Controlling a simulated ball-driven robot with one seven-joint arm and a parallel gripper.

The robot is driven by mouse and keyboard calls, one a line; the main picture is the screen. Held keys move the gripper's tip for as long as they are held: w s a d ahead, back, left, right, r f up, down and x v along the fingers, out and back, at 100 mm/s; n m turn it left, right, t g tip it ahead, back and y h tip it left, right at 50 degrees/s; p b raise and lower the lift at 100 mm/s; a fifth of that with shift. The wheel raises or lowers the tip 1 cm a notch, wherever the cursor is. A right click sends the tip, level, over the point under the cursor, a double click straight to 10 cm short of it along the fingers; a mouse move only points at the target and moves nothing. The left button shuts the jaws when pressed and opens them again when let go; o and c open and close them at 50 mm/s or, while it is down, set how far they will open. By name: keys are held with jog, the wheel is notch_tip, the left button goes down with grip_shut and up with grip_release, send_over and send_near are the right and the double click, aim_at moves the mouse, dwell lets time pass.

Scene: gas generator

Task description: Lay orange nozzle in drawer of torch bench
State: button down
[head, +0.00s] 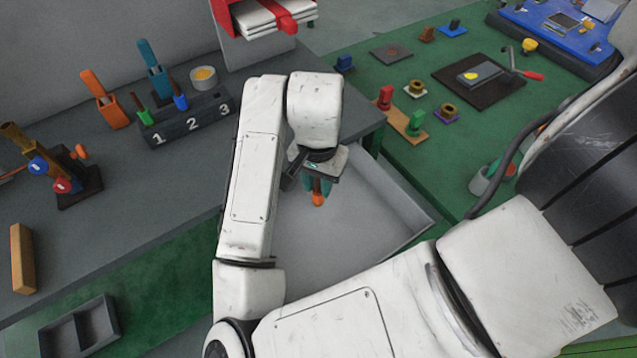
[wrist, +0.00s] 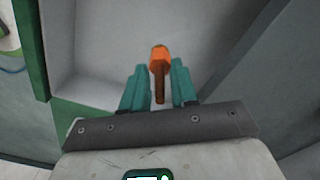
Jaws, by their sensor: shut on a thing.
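The orange nozzle (wrist: 160,62) is between the teal fingers of my gripper (wrist: 159,86) in the wrist view, with its wider orange end pointing away from the palm. In the head view my gripper (head: 317,186) points down over the open grey drawer (head: 400,234), and the orange end of the nozzle (head: 318,200) shows below the fingers. The gripper is shut on the nozzle. The drawer is pulled out from the torch bench (head: 100,225), and its visible floor is empty. I cannot tell how far the nozzle is above the floor.
On the bench stand a numbered block (head: 186,124) with green and blue pieces, an orange-handled tool (head: 104,100) and a wooden bar (head: 22,258). A green table (head: 420,165) with small parts adjoins on the right. The drawer walls rise around the gripper.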

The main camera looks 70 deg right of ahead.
jog(key=shift+w+d+f, duration=0.4)
jog(key=shift+d+f, duration=0.5)
jog(key=shift+f, duration=0.65)
jog(key=shift+w+d+f, duration=0.45)
jog(key=shift+d+f, duration=0.4)
jog(key=shift+f, duration=0.75)
jog(key=shift+w+d+f, duration=0.4)
jog(key=shift+d+f, duration=0.5)
jog(key=shift+f, duration=0.65)
jog(key=shift+f, duration=0.15)
jog(key=c, duration=0.9)
grip_release()
jog(key=shift+o, duration=0.2)
